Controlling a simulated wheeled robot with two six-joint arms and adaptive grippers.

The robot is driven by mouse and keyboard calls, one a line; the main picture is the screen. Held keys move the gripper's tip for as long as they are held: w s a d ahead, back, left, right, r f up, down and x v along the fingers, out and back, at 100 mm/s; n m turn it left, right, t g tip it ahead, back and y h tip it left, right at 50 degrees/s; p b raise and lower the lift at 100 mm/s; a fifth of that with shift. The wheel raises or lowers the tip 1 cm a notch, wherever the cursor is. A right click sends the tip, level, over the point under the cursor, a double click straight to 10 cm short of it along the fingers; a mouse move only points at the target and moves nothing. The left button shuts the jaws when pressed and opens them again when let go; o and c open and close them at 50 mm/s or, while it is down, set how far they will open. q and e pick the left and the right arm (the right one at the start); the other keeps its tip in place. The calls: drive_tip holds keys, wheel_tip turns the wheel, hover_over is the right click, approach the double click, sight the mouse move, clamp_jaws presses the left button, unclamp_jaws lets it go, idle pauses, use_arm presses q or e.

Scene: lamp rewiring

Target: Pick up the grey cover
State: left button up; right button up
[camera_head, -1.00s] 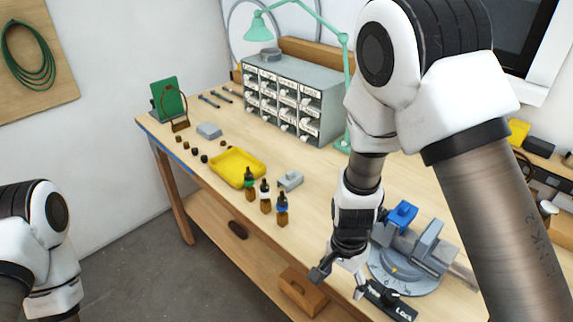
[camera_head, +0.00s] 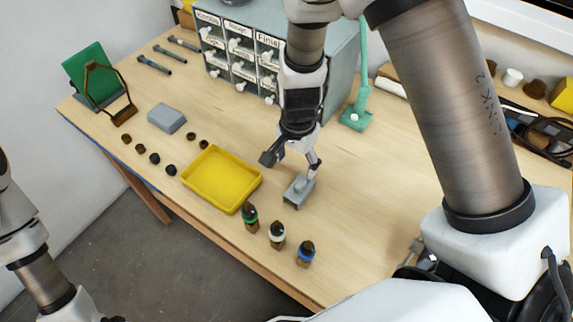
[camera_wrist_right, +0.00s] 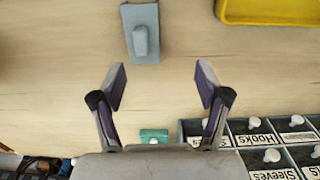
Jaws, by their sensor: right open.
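A small grey cover (camera_head: 298,191) with a raised grip lies on the wooden table, to the right of the yellow tray. In the right wrist view the cover (camera_wrist_right: 146,38) is at the top centre, beyond the fingertips. My right gripper (camera_head: 291,166) is open and empty, just above the cover and slightly towards the drawer cabinet. Its two fingers (camera_wrist_right: 162,82) are spread, with bare table between them. My left arm shows at the lower left of the head view, but its gripper is out of sight.
A yellow tray (camera_head: 218,181) and several dropper bottles (camera_head: 277,235) stand near the cover. A plain grey block (camera_head: 166,118) lies farther left. The drawer cabinet (camera_head: 240,52) and the green lamp base (camera_head: 355,119) are behind. The table right of the cover is clear.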

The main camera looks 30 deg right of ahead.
sight(301, 184)
drive_tip(key=s+f, duration=0.1)
drive_tip(key=s, duration=0.1)
drive_tip(key=s+f, duration=0.2)
drive_tip(key=shift+f, duration=0.1)
drive_tip(key=w+f, duration=0.1)
drive_tip(key=f+b, duration=0.1)
drive_tip(key=f, duration=0.1)
drive_tip(key=shift+w+f, duration=0.1)
drive_tip(key=shift+w, duration=0.3)
drive_tip(key=shift+s, duration=0.15)
drive_tip(key=shift+c, duration=1.1)
drive_tip(key=shift+s+r, duration=0.25)
drive_tip(key=c, duration=0.6)
drive_tip(key=shift+s, duration=0.1)
drive_tip(key=c, duration=0.4)
use_arm(q)
drive_tip(key=shift+s+f, duration=0.15)
drive_tip(key=shift+s, duration=0.35)
drive_tip(key=shift+s+f, duration=0.15)
drive_tip(key=shift+s, duration=0.35)
use_arm(e)
drive_tip(key=shift+c, duration=0.2)
